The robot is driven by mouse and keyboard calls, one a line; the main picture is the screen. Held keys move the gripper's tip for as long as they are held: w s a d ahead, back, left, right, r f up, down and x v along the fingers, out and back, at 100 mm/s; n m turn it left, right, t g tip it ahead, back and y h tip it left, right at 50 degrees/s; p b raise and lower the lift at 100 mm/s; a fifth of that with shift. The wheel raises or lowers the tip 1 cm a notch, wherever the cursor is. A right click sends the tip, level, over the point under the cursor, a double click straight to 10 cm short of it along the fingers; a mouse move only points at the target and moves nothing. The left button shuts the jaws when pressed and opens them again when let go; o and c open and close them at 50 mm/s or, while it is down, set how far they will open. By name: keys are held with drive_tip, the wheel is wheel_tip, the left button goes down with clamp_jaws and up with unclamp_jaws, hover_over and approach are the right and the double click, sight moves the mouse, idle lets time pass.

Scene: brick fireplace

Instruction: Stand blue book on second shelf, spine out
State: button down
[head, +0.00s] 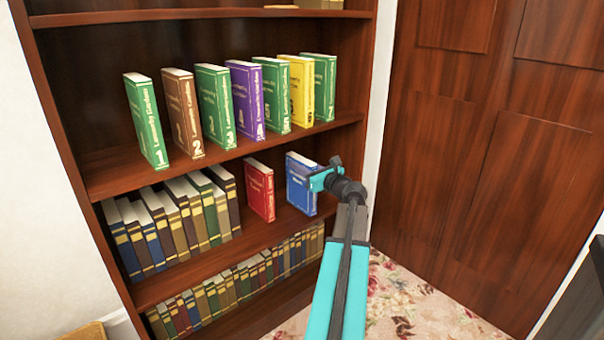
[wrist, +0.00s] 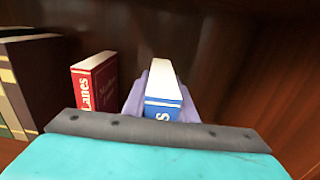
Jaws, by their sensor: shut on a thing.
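The blue book (head: 298,188) stands upright on the shelf below the row of numbered books, near its right end. Its spine faces out into the room. My gripper (head: 320,180) is shut on the blue book from the front. In the wrist view the blue book (wrist: 163,95) sits between the fingers, with its white page edges on top and its spine toward me. The second shelf (head: 245,232) shows bare board in front of the books. The book's lower edge looks at or very near the board; I cannot tell whether it touches.
A red book (head: 260,190) stands alone to the left, with a gap between; it also shows in the wrist view (wrist: 92,82). Several dark books (head: 170,225) fill the shelf's left part. The bookcase's right side wall (head: 352,130) is close to my gripper.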

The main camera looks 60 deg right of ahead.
drive_tip(key=shift+f+b, duration=0.6)
drive_tip(key=shift+f, duration=0.15)
drive_tip(key=c, duration=1.4)
unclamp_jaws()
drive_tip(key=shift+f, duration=0.1)
drive_tip(key=shift+c, duration=0.2)
drive_tip(key=p+v, duration=0.5)
drive_tip(key=v, duration=0.7)
